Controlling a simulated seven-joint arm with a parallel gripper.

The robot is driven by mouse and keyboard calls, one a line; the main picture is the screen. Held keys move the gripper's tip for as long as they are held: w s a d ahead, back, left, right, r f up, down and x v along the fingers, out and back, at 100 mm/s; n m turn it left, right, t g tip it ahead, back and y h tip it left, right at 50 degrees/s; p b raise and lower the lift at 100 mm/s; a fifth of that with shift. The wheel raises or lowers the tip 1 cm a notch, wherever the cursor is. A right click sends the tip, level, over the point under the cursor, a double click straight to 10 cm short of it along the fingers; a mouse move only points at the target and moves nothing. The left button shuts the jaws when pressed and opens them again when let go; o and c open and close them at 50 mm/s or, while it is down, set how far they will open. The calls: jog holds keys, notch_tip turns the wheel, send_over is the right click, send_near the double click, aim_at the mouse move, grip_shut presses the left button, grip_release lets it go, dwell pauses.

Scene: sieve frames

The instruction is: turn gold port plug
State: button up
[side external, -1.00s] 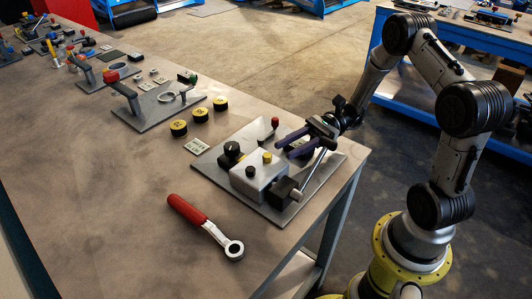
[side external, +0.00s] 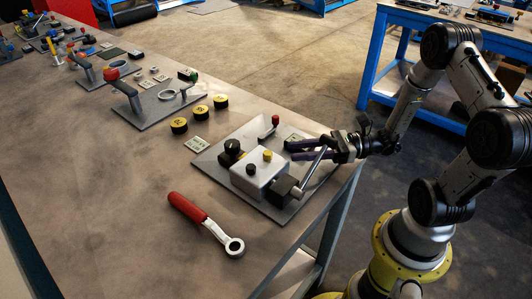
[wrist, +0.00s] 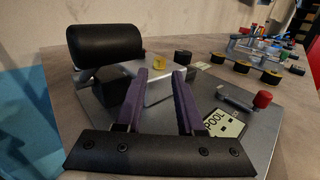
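The gold port plug (side external: 267,155) is a small yellow knob on the top of a silver block (side external: 250,182). A small black knob (side external: 252,168) sits beside it. My gripper (side external: 289,151) has two purple fingers, spread apart with nothing between them. They point left toward the block from its right side, and their tips look short of the plug. In the wrist view the gold plug (wrist: 159,61) shows just beyond and between the open fingertips (wrist: 160,72). Whether the fingers are level with the plug is hard to tell.
A metal rod (side external: 315,168) slants up beside my fingers; a black cylinder (wrist: 105,42) looms close left in the wrist view. A red-capped part (side external: 275,121) stands behind on the grey plate (side external: 217,160). A red-handled wrench (side external: 205,223) lies in front.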

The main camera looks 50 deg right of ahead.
aim_at(266, 153)
jog(key=shift+x, duration=4.25)
grip_shut()
